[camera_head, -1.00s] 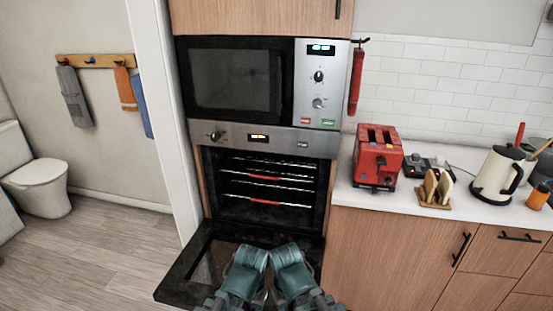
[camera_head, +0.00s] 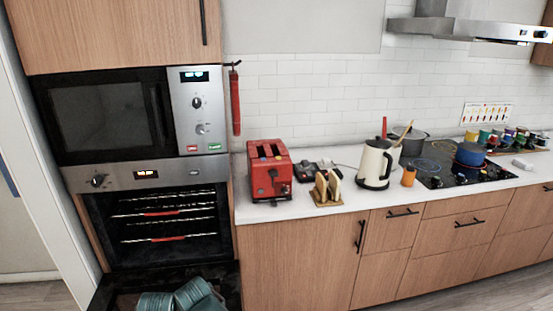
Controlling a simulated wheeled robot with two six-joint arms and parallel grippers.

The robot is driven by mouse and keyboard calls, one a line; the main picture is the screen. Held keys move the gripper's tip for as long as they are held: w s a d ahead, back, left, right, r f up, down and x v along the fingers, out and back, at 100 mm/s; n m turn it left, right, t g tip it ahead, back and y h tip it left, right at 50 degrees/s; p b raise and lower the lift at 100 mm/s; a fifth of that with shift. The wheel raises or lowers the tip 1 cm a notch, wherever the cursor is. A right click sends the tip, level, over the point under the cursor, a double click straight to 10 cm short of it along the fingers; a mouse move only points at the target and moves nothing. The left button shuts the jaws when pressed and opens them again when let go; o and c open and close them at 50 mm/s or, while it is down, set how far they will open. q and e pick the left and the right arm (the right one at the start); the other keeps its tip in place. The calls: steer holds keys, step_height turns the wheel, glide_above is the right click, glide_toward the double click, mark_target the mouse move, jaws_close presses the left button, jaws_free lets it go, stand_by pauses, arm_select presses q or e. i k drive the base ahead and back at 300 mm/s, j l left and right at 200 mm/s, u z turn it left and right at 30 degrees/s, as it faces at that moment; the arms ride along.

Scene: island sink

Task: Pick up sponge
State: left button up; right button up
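I see no sponge in this view.
The oven door (camera_head: 108,290) hangs open low on the left, below the microwave (camera_head: 105,115).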

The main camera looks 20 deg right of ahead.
mark_target(521, 164)
steer(key=z, duration=2.4)
